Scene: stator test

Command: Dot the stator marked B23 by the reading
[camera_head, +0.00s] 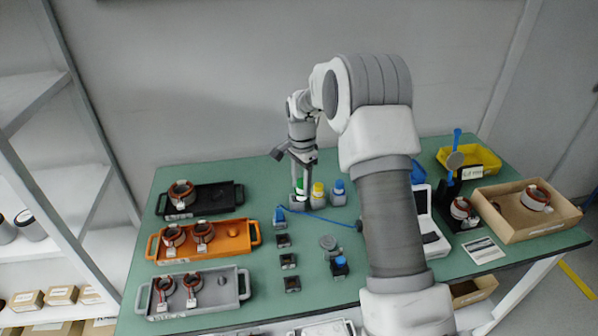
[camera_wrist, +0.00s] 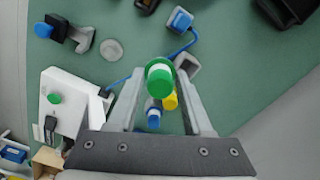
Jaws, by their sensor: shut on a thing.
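My gripper (camera_head: 301,168) points down and is shut on a green-capped dot marker (camera_wrist: 159,76) at the back middle of the table. I cannot tell if the marker is clear of its holder. A yellow-capped marker (camera_head: 318,190) and a blue-capped marker (camera_head: 339,187) stand to its right. Stators with white tags lie on the black tray (camera_head: 228,196), orange tray (camera_head: 238,236) and grey tray (camera_head: 228,284). One stator (camera_head: 460,208) sits at the black test fixture (camera_head: 470,222), another (camera_head: 537,195) in the cardboard box (camera_head: 505,222). The tags are too small to read. A small display (camera_head: 472,173) stands behind the fixture; its reading is unclear.
A white instrument (camera_head: 431,243) stands right of my arm, partly hidden by it. A yellow bin (camera_head: 487,158) is at the back right. Several small black blocks (camera_head: 289,261) and a grey disc (camera_head: 328,242) lie mid-table. A blue cable (camera_head: 325,217) crosses the table. A printed card (camera_head: 483,250) lies front right.

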